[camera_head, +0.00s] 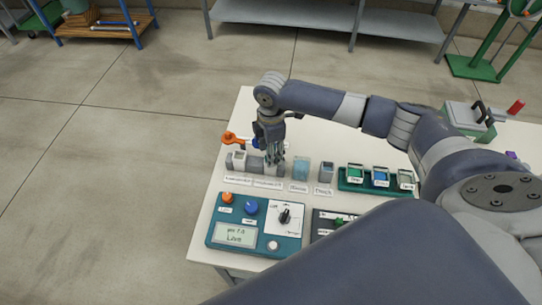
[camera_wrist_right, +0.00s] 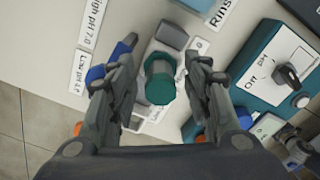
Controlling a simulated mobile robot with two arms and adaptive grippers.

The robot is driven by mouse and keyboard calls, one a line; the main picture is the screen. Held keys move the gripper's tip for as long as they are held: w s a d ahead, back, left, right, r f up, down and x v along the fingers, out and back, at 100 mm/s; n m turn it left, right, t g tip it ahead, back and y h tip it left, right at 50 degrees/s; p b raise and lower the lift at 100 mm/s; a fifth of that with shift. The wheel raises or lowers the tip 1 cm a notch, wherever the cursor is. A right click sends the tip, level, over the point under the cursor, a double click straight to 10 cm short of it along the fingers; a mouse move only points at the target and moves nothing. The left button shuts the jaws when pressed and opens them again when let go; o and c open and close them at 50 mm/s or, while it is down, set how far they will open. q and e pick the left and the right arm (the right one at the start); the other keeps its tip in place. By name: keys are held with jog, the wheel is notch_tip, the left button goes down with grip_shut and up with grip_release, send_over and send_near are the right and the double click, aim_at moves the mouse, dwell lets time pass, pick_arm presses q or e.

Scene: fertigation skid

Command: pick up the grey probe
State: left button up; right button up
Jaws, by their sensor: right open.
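My right gripper (camera_head: 272,158) reaches down over the far left part of the white table, above a row of small holders. In the right wrist view its open fingers (camera_wrist_right: 167,90) stand on either side of an upright cylinder with a teal end and a paler collar (camera_wrist_right: 160,78). I cannot tell whether this is the grey probe; no other probe-shaped grey thing shows clearly. A gap shows between the cylinder and the fingers. A grey block (camera_wrist_right: 173,35) stands just beyond it. In the head view the gripper hides this spot. My left gripper is not in view.
An orange-ended item (camera_head: 231,138) lies behind the row; a blue one (camera_wrist_right: 124,46) is close to one finger. A light blue cup (camera_head: 300,169) and a grey cup (camera_head: 326,171) stand to the right. A teal control box (camera_head: 255,225) is in front, and a green rack (camera_head: 352,184) farther right.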

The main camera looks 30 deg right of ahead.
grip_shut()
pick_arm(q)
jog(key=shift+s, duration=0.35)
pick_arm(e)
jog(key=shift+r, duration=0.6)
notch_tip(320, 180, up, 8)
jog(key=shift+f+b, duration=0.15)
jog(key=shift+b, duration=0.75)
notch_tip(320, 180, up, 2)
jog(key=shift+r+p, duration=0.1)
jog(key=shift+p, duration=0.5)
pick_arm(q)
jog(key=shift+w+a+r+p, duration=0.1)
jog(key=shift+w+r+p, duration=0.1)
jog(key=shift+p, duration=0.35)
pick_arm(e)
jog(key=shift+r, duration=0.2)
